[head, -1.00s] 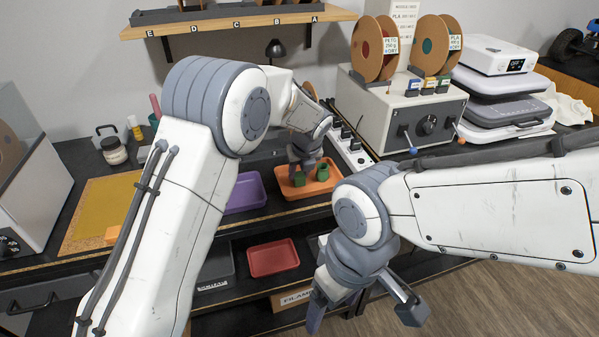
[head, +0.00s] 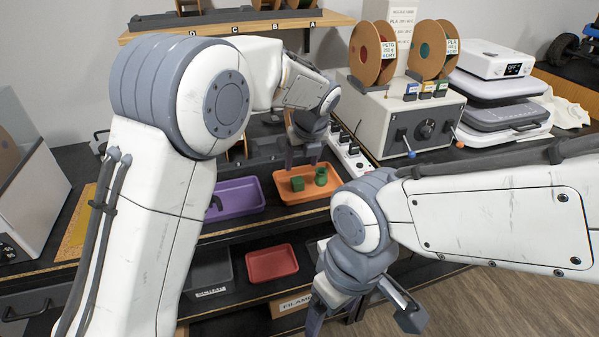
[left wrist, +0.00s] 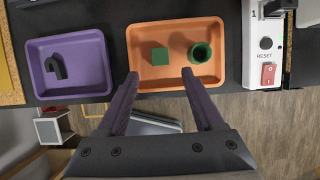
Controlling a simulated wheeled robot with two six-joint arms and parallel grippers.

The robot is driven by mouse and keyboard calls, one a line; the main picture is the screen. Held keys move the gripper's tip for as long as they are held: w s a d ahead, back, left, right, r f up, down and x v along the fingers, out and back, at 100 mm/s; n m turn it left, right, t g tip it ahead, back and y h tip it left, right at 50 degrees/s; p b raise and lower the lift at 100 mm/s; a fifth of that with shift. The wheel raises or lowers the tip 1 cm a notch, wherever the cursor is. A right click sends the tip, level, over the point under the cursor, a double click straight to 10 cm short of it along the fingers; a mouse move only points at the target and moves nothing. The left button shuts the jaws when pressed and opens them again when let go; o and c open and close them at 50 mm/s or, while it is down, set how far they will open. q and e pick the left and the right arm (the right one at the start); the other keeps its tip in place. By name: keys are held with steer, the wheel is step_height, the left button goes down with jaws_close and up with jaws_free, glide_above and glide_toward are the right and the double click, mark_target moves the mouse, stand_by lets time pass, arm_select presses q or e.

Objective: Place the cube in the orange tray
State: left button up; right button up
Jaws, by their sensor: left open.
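The green cube (head: 298,184) rests on the floor of the orange tray (head: 290,199), left of a green ring-shaped piece (head: 320,177). The left wrist view also shows the cube (left wrist: 160,56), the tray (left wrist: 176,28) and the round piece (left wrist: 201,52), which has a hole in its top. My left gripper (head: 303,160) is open and empty above the tray, clear of the cube. Its fingertips (left wrist: 160,74) are spread apart. My right gripper (head: 362,318) hangs low at the front, its fingers wide apart with nothing between them.
A purple tray (head: 245,190) with a dark curved piece (left wrist: 56,66) stands left of the orange tray. A white power strip (head: 350,155) lies just right of it. A red tray (head: 272,263) sits on the lower shelf. Spools (head: 373,50) on a grey box stand behind.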

arm_select(q)
steer(key=s+r+n+g+h, duration=0.25)
steer(key=s+n, duration=0.95)
steer(key=s, duration=0.8)
steer(key=s+a+f+n+g, duration=0.1)
steer(key=s+a+n, duration=0.1)
steer(key=s+n, duration=0.4)
steer(key=s+a+f+n+g, duration=0.1)
steer(key=s+a+f+n, duration=0.1)
steer(key=s+n, duration=0.5)
steer(key=s+a, duration=0.1)
steer(key=s, duration=0.2)
steer(key=shift+s+f, duration=0.25)
steer(key=shift+f, duration=0.05)
